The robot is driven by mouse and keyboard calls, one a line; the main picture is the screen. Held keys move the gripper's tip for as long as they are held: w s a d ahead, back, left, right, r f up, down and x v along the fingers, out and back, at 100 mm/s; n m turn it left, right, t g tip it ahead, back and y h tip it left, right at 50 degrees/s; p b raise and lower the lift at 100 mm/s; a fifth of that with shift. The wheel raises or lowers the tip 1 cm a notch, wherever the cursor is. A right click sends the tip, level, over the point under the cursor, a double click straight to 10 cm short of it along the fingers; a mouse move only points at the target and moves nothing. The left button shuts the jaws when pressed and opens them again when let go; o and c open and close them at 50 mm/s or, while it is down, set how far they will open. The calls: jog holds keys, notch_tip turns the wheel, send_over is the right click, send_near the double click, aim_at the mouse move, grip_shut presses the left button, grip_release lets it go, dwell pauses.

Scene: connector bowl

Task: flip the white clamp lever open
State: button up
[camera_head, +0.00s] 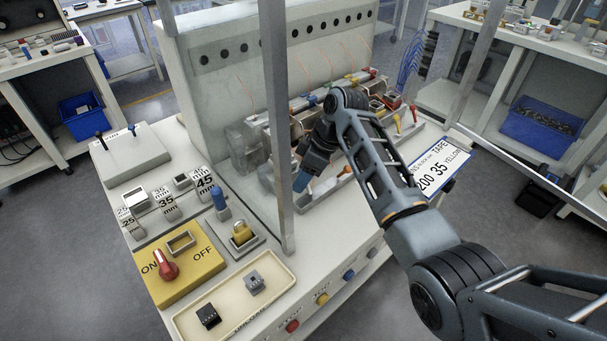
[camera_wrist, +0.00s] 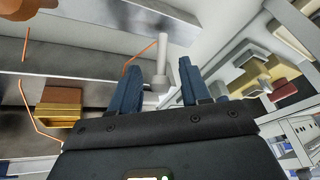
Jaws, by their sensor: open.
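A white post-like part, which looks like the white clamp lever (camera_wrist: 163,50), stands upright in the wrist view with a wider grey-white base. It shows in the gap between the two blue fingers of my gripper (camera_wrist: 162,66), which are apart. It lies nearer the left finger; I cannot tell whether they touch. In the head view my gripper (camera_head: 302,180) points down at the fixture row on the bench, behind the grey upright post. The white lever cannot be made out there; my arm and the post hide that spot.
The grey frame post (camera_head: 275,130) stands close left of my gripper. Levers with coloured tips, such as a yellow one (camera_head: 397,122), stand to the right. A yellow ON/OFF box (camera_head: 183,262) and a cream tray (camera_head: 235,296) are at front left. An orange-brown block (camera_wrist: 60,105) shows in the wrist view.

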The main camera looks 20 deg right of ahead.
jog(key=shift+c, duration=0.4)
grip_shut()
